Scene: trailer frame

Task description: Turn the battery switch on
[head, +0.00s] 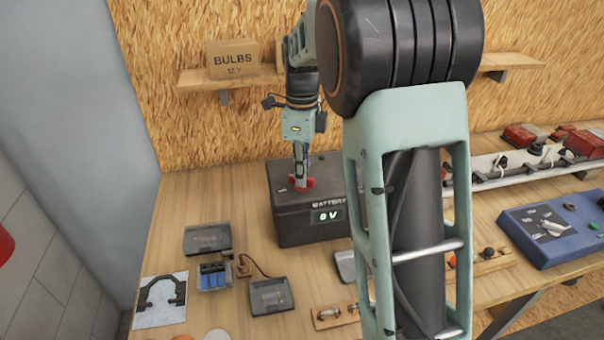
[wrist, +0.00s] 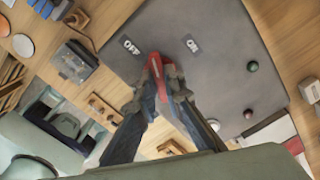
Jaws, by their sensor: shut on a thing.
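The dark battery box (head: 310,222) stands on the wooden bench, and its front display (head: 328,216) reads 0 V. The red battery switch (head: 308,182) is on its top. In the wrist view the red switch handle (wrist: 154,64) points between the OFF label (wrist: 131,47) and the ON label (wrist: 193,46), nearer OFF. My gripper (head: 300,178) reaches down from above onto the switch. Its fingers are shut on the red handle, one on each side, and they hide part of it.
Two dark meter-like boxes (head: 207,239), a blue battery holder (head: 213,277) and a black handle on a white plate (head: 160,300) lie front left. A blue panel (head: 555,232) sits at right. A shelf (head: 225,78) with a BULBS box (head: 233,59) hangs behind. My arm hides the middle.

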